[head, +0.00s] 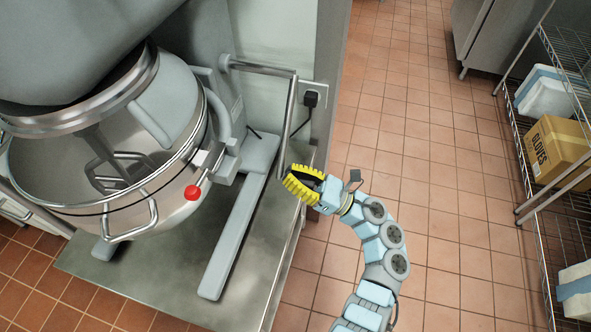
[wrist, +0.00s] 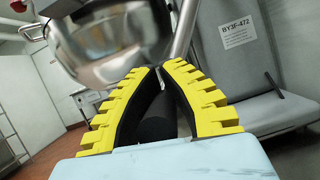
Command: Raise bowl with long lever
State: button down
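The mixing bowl (head: 150,205) is shiny steel and hangs at the left under the grey mixer head; it also shows in the wrist view (wrist: 115,50). The long lever (head: 291,115) is a bent metal bar to the right of the mixer column, running down to my gripper (head: 292,183). In the wrist view, its metal rod (wrist: 184,32) reaches down to the yellow-backed fingers (wrist: 159,68). Their tips meet, and a dark round grip (wrist: 157,118) lies enclosed between them. My gripper looks shut around this grip. The fingers partly hide the lever's lower end.
The mixer's grey foot (head: 235,235) stands on a metal base plate (head: 165,275). A red knob (head: 192,192) sits beside the bowl. A power plug (head: 311,99) is on the wall behind the lever. A wire shelf with a gloves box (head: 560,150) stands right; the tiled floor between is clear.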

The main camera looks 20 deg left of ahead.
notch_tip(320, 180, down, 2)
jog(key=shift+f+m, duration=0.1)
jog(key=shift+m, duration=0.2)
jog(key=c, duration=1.6)
grip_release()
jog(key=shift+c, duration=0.2)
jog(key=o, duration=0.4)
jog(key=shift+s+f, duration=0.1)
jog(key=shift+s, duration=0.15)
jog(key=shift+o, duration=0.2)
jog(key=shift+s, duration=0.4)
jog(key=shift+w+r, duration=0.4)
jog(key=shift+s+d+f, duration=0.1)
jog(key=shift+s+d, duration=0.1)
jog(key=v, duration=0.7)
jog(key=shift+w, duration=0.2)
jog(key=shift+d, duration=0.15)
